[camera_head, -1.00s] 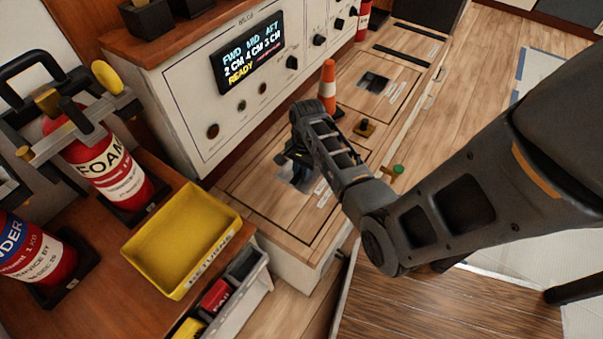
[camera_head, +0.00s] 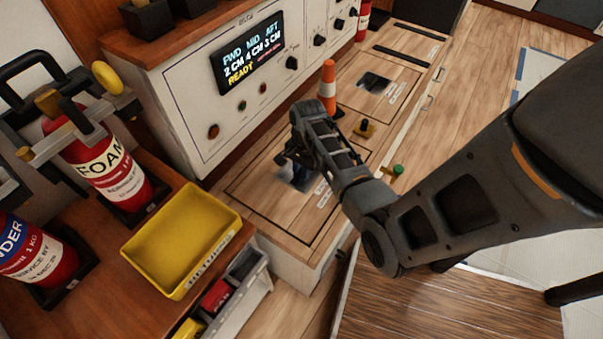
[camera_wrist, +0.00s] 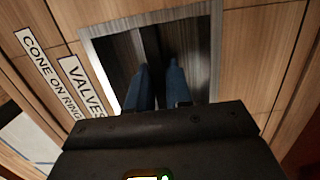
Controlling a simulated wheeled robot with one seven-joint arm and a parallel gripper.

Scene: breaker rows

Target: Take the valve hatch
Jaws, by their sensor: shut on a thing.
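The valve hatch (camera_head: 252,196) is a wooden panel set in the near end of the low wooden-topped bench. In the wrist view its "VALVES" label (camera_wrist: 82,84) lies beside a metal-rimmed square recess (camera_wrist: 216,45). A dark bar crosses this recess. My gripper (camera_head: 290,166) points down into the recess. In the wrist view its two bluish fingers (camera_wrist: 160,75) are close together at the bar, shut on it. The fingertips and their contact with the bar are partly hidden. The panel looks flat in its surround; I cannot tell whether it has lifted.
An orange and white cone (camera_head: 328,86) stands on the bench beyond the gripper, with a second recessed hatch (camera_head: 374,83) farther back. A small knob (camera_head: 365,128) and a green-topped fitting (camera_head: 397,170) are to the right. A yellow tray (camera_head: 182,240) is at lower left.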

